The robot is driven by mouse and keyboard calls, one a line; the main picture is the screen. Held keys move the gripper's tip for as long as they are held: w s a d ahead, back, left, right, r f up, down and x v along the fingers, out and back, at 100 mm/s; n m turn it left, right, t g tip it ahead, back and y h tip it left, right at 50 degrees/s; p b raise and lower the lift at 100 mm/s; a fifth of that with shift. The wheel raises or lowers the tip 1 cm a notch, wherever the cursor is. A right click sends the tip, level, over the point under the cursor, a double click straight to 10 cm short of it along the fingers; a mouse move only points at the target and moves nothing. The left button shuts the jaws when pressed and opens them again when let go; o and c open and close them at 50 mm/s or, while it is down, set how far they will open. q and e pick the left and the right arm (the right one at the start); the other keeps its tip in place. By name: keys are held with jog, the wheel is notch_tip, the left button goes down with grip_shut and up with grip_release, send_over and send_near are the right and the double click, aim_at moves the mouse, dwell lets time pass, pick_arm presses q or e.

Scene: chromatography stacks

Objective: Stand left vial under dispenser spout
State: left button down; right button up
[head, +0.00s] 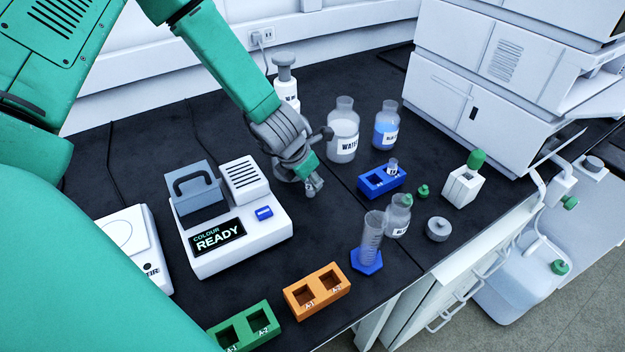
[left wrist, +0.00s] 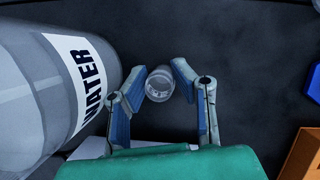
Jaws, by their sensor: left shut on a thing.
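My left gripper (head: 313,188) is lowered near the middle of the black bench, in front of the white dispenser bottle (head: 285,73). The arm hides the dispenser's lower part, and I cannot make out its spout clearly. In the left wrist view my gripper (left wrist: 158,80) is shut on a small clear vial (left wrist: 159,84), held between the two finger pads. I cannot tell whether the vial touches the bench. Another small vial (head: 392,166) stands in the blue rack (head: 371,185). My right gripper is not in view.
A blue-liquid bottle (head: 386,130), a cylinder (head: 371,235), a colour reader (head: 245,245), and orange (head: 318,303) and green (head: 240,335) racks stand around.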

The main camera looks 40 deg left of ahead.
pick_arm(q)
jog(key=c, duration=1.3)
grip_release()
jog(key=shift+o, duration=0.2)
jog(key=v, duration=1.1)
jog(key=shift+s+r, duration=0.2)
jog(key=shift+r, duration=0.15)
jog(key=shift+a, duration=0.1)
